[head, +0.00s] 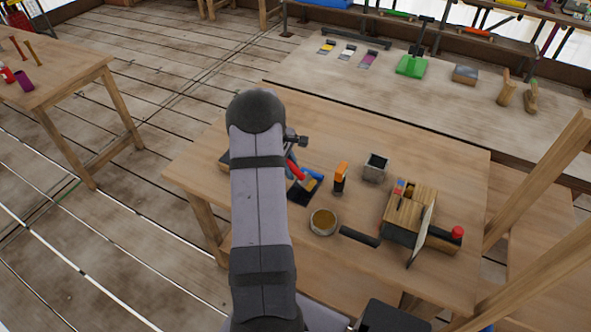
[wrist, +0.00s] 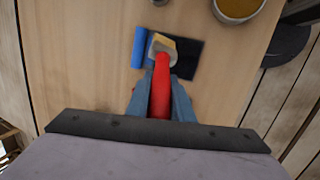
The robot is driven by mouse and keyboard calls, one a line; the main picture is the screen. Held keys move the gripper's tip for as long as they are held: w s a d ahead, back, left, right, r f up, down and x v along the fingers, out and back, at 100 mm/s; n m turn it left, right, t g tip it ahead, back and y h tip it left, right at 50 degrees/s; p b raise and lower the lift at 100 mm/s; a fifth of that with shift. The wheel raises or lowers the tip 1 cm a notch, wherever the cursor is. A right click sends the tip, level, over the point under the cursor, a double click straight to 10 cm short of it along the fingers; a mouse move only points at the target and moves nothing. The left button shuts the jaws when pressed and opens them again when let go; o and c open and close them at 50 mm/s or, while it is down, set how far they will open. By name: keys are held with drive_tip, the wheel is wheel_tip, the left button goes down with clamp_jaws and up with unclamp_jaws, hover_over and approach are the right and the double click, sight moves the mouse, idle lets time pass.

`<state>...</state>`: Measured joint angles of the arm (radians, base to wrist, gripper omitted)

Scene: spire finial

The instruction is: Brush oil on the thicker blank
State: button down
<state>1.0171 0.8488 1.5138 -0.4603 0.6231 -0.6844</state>
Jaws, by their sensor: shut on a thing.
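My gripper (wrist: 158,98) is shut on the red handle (wrist: 161,82) of a brush, with one blue-grey finger on each side. The pale yellowish head (wrist: 163,47) points away from my wrist, over a black pad (wrist: 187,60); I cannot tell whether it touches the pad. A blue cylinder (wrist: 138,48) lies beside the head at the pad's left side. In the head view, the red handle (head: 297,171) shows just right of my arm. A round bowl of amber oil (head: 323,222) stands right of the pad. I cannot make out which thing is the thicker blank.
An orange-topped black tool (head: 340,178) and a grey open box (head: 375,167) stand on the table (head: 450,160). A wooden device (head: 410,207) with a disc and red knob is at right. A black bar (head: 360,237) lies beside the bowl. My arm hides the table's left part.

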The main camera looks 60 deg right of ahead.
sight(295, 167)
drive_tip(key=shift+w, duration=3.15)
drive_tip(key=shift+s, duration=4)
drive_tip(key=shift+s+r+p, duration=0.2)
drive_tip(key=shift+r+p, duration=0.05)
drive_tip(key=shift+p, duration=0.05)
drive_tip(key=shift+w+r+p, duration=0.1)
drive_tip(key=shift+r+p, duration=0.3)
drive_tip(key=shift+r, duration=0.45)
drive_tip(key=shift+r+p, duration=2.35)
drive_tip(key=shift+r, duration=0.6)
drive_tip(key=shift+w+a, duration=0.1)
